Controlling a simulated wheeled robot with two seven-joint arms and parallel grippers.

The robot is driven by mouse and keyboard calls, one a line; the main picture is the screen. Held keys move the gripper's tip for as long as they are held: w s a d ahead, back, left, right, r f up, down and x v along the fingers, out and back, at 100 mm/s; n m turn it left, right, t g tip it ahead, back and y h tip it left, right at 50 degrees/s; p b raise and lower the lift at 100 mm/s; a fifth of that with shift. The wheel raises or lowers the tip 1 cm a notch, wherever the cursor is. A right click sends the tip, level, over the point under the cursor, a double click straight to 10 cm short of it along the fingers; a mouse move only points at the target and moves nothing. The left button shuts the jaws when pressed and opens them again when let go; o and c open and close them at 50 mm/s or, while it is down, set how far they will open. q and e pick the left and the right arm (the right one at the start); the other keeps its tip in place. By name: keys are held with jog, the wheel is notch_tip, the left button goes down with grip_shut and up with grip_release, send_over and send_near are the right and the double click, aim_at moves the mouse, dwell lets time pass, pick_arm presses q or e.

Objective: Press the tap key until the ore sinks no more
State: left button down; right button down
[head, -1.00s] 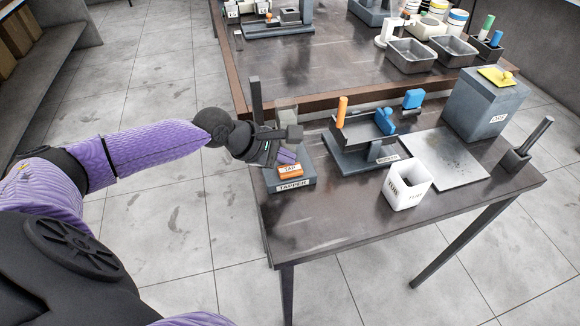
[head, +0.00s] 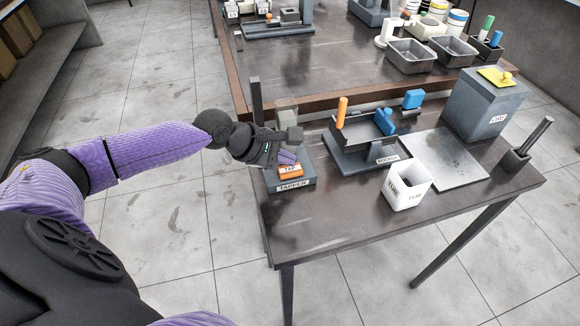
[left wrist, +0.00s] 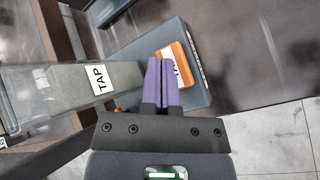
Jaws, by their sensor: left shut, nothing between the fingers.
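The tapper (head: 297,184) is a grey box on the near left of the table, with an orange tap key (head: 291,170) on top. My left gripper (head: 287,157) is over it, with its purple fingers shut and empty. In the left wrist view, the closed fingertips (left wrist: 161,62) overlap the edge of the orange key (left wrist: 178,65). I cannot tell whether they touch it. A grey clear-looking vessel labelled TAP (left wrist: 85,85) stands beside the fingers. Its contents are not readable, and no ore can be made out. My right gripper is not in view.
Right of the tapper stands a rocker-like device (head: 365,145) with an orange handle and blue parts. A white tub (head: 406,187), a grey plate (head: 445,160), a large grey box (head: 487,104) and a holder with a rod (head: 516,160) follow. The table's front left is clear.

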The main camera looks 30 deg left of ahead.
aim_at(286, 170)
pick_arm(q)
jog(key=shift+f, duration=0.25)
jog(key=shift+f, duration=0.65)
dwell(0.7)
jog(key=shift+r+p, duration=1.05)
jog(key=shift+p, duration=0.35)
notch_tip(286, 170, up, 5)
jog(key=p, duration=0.6)
jog(key=shift+r, duration=0.15)
jog(key=shift+f, duration=0.2)
